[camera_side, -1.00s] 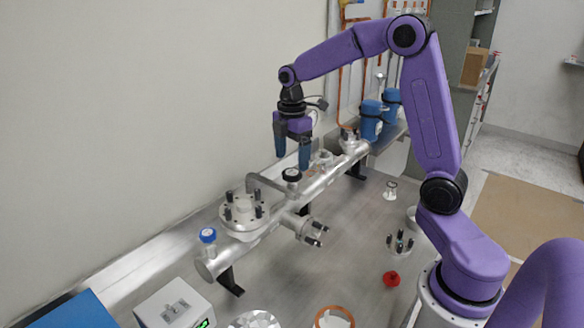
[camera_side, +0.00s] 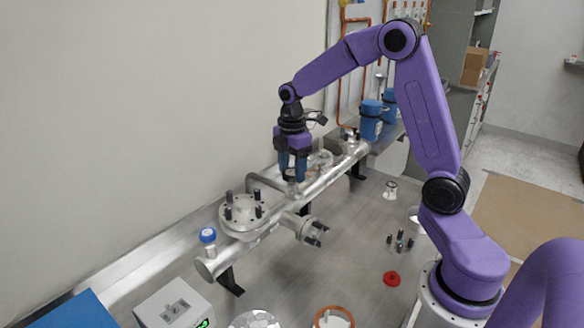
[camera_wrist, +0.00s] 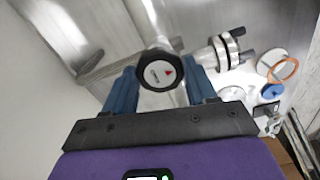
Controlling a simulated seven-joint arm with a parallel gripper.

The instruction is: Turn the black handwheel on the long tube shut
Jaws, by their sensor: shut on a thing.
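The long silver tube (camera_side: 318,188) lies across the steel table, seen lengthwise in the side view. In the side view the fingers point down over the tube and mostly hide the handwheel.
A round bolted flange (camera_side: 244,212) stands on the tube left of my gripper. A blue-topped fitting (camera_side: 208,235) is at its near end, and blue cylinders (camera_side: 371,120) stand behind. A red part (camera_side: 391,279) lies on the table.

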